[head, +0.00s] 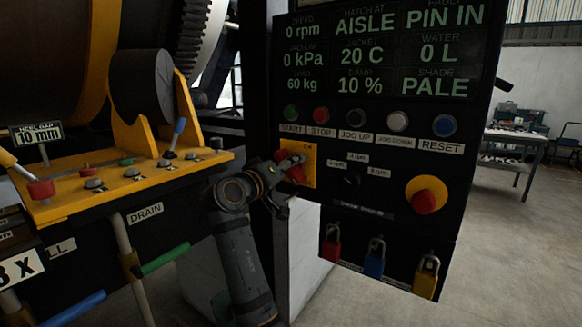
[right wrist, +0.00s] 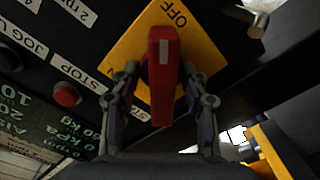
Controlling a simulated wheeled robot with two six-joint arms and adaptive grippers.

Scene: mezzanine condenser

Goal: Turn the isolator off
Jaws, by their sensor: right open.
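The isolator is a red handle (head: 292,170) on a yellow plate (head: 309,160), on the front of the black control panel. In the right wrist view the red handle (right wrist: 163,75) stands across the yellow plate (right wrist: 140,50), which has OFF printed near its upper corner; the other marking is mostly hidden. My right gripper (head: 284,178) is at the isolator. In the right wrist view its two fingers (right wrist: 162,82) are open, one on each side of the handle; I cannot tell whether they touch it. My left gripper is not in view.
A row of buttons (head: 321,115) sits above the isolator. A selector knob (head: 352,180) and a red emergency button (head: 424,202) are to its right. Padlocks (head: 374,262) hang below. A yellow bench (head: 110,185) with small controls and a roller stands at left.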

